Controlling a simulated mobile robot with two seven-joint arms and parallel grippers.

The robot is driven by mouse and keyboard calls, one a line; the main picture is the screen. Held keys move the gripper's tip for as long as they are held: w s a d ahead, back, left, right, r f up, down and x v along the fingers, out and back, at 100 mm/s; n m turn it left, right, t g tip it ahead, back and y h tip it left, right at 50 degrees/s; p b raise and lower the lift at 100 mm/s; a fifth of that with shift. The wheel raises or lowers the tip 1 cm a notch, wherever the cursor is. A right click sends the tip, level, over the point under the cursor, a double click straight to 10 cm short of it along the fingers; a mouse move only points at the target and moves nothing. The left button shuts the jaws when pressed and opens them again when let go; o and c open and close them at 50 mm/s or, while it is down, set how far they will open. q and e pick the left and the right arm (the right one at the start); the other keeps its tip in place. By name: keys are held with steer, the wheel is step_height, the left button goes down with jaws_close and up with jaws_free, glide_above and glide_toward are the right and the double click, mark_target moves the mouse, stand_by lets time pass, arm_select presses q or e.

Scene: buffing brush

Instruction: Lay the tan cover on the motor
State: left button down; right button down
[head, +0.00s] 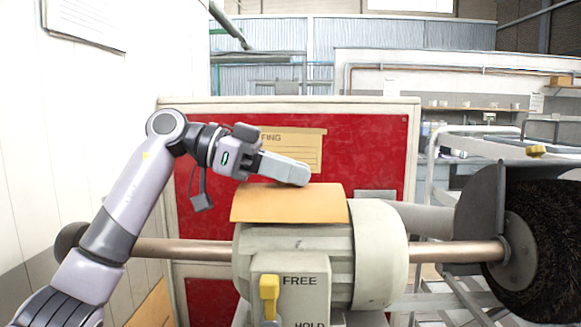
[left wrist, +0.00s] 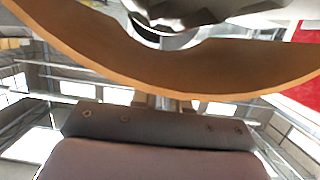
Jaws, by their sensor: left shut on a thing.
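The tan cover (head: 285,205) is a curved sheet at the top of the pale grey motor (head: 372,250) in the head view. Its lower edge appears at the motor's upper body, but I cannot tell whether it rests there or hangs just above. My left gripper (head: 300,178) is shut on the cover at its upper edge, coming from the left. In the left wrist view the cover (left wrist: 150,75) shows as a curved band across the top. The fingertips' contact is mostly hidden. My right gripper is not in view.
A shaft (head: 180,249) runs out both sides, with a dark round brush (head: 545,250) at right. A red panel (head: 375,150) stands behind, bearing a tan sheet (head: 300,150).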

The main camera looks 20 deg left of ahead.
arm_select(q)
steer(key=shift+f, duration=0.25)
steer(key=c, duration=1.1)
jaws_free()
steer(key=shift+r, duration=0.2)
steer(key=v, duration=1.2)
steer(key=shift+r+b, duration=0.35)
steer(key=shift+r, duration=0.1)
